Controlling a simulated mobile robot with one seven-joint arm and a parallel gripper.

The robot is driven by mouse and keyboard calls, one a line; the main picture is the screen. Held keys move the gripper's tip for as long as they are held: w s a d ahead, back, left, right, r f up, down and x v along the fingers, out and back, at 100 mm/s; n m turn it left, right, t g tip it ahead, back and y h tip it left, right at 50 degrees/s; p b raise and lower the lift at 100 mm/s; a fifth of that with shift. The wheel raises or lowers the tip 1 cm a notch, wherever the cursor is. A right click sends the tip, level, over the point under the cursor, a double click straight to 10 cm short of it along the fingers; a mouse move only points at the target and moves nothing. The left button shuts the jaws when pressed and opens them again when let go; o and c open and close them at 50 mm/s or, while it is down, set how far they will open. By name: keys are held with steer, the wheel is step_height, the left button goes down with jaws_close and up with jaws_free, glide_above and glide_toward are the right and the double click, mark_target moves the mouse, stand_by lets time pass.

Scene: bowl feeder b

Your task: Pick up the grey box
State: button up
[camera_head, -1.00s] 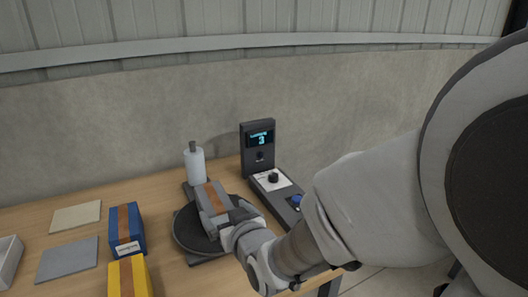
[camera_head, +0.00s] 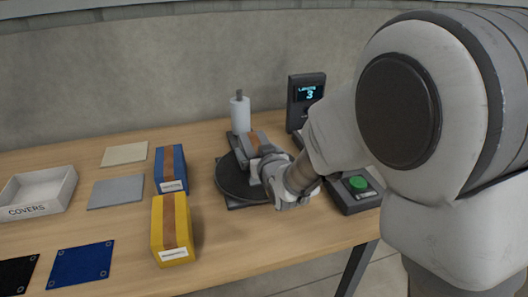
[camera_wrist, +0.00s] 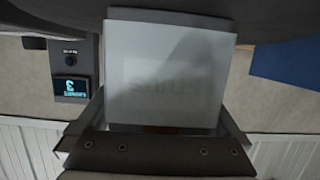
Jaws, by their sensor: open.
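The grey box (camera_head: 259,137), with a brown strip along its top, stands on the black round turntable (camera_head: 231,184). My gripper (camera_head: 257,168) is at the box's near end and hides part of it. In the wrist view, a pale grey face of the box (camera_wrist: 165,75) with a faint label fills the space between my spread fingers (camera_wrist: 165,115). The jaws are open around it. I cannot tell whether either finger touches it.
A blue box (camera_head: 171,168) and a yellow box (camera_head: 171,230) stand left of the turntable. A white bottle (camera_head: 240,115) and a display (camera_head: 306,95) stand behind. A green button (camera_head: 357,183) is at right. Flat sheets (camera_head: 117,191) and a covers tray (camera_head: 40,190) lie left.

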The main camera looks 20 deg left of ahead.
jaws_close()
steer(key=shift+r, duration=0.1)
stand_by(0.3)
